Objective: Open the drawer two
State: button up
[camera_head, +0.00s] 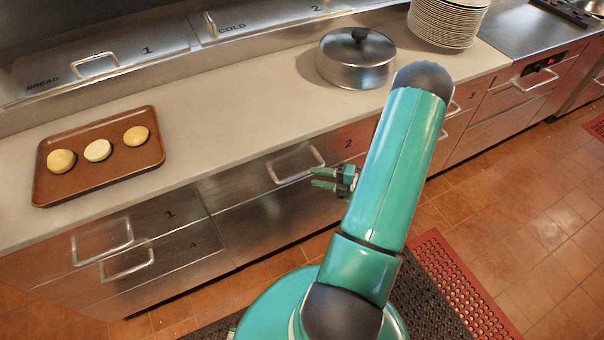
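Drawer two (262,187) is the steel drawer front marked 2 in the middle of the counter. It looks shut, flush with the counter front. Its bar handle (297,163) is a silver loop to the left of the number. My gripper (313,177) has two green fingers, spread apart with a gap between them. They point left, at the lower right of the handle in the picture. I see nothing between the fingers. I cannot tell whether the upper finger touches the handle. My arm hides the front to the right of drawer two.
Drawer one (170,214) and drawer four (193,245) are to the left. On the counter are a brown tray (110,181) with three round buns, a lidded pot (356,72) and stacked plates (447,22). Red floor mat (459,289) lies at right.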

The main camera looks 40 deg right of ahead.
aim_at(303, 173)
jog(key=x, duration=0.5)
jog(key=shift+w+a, duration=0.15)
jog(key=shift+w, duration=0.2)
grip_shut()
